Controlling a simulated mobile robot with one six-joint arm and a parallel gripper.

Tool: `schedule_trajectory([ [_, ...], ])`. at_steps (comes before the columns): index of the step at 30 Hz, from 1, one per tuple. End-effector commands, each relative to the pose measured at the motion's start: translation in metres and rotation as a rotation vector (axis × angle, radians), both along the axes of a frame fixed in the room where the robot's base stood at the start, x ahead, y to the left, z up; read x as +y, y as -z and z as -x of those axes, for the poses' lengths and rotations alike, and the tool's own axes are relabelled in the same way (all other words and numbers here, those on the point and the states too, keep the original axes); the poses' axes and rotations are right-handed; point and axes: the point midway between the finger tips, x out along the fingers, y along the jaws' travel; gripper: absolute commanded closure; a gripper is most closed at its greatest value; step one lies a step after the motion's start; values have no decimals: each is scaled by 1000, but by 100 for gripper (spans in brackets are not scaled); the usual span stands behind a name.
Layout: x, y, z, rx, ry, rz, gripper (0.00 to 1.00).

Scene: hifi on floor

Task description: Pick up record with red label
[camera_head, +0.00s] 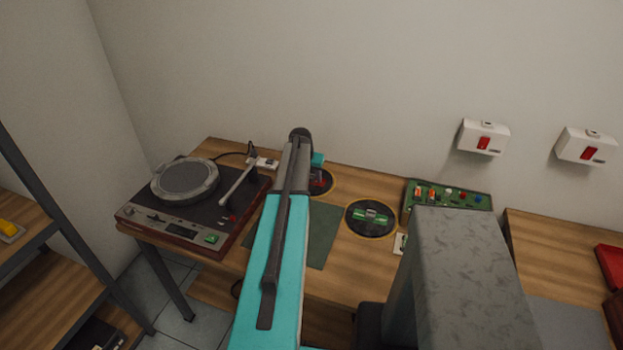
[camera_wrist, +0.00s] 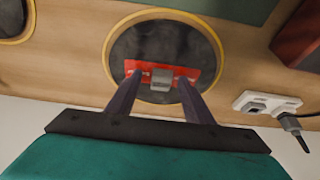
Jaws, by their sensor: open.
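The record with the red label (camera_wrist: 195,42) is a dark disc with a yellowish rim in the wrist view. A grey block-like piece (camera_wrist: 161,78) stands at the middle of its red label (camera_wrist: 192,70). My gripper (camera_wrist: 157,80) is open, with its two dark fingers apart on either side of that piece. I cannot tell whether the fingers touch the record. In the head view the red-label record (camera_head: 321,182) is partly hidden behind my teal and grey arm.
The record with the green label (camera_head: 371,219) lies to the right on the wooden table (camera_head: 340,263). A turntable (camera_head: 190,203) stands at the left. A green panel with knobs (camera_head: 447,195) is at the right. A white socket with a plug (camera_wrist: 266,103) is near the record.

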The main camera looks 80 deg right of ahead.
Motion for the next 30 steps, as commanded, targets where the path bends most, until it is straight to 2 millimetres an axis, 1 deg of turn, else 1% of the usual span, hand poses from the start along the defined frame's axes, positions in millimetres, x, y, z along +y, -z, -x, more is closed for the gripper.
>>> schedule_trajectory([
  [13,0,0,-1,0,-1,0,53],
  [14,0,0,-1,0,-1,0,55],
  [21,0,0,-1,0,-1,0,95],
  [22,0,0,-1,0,-1,0,99],
  [30,0,-1,-1,0,-2,0,100],
])
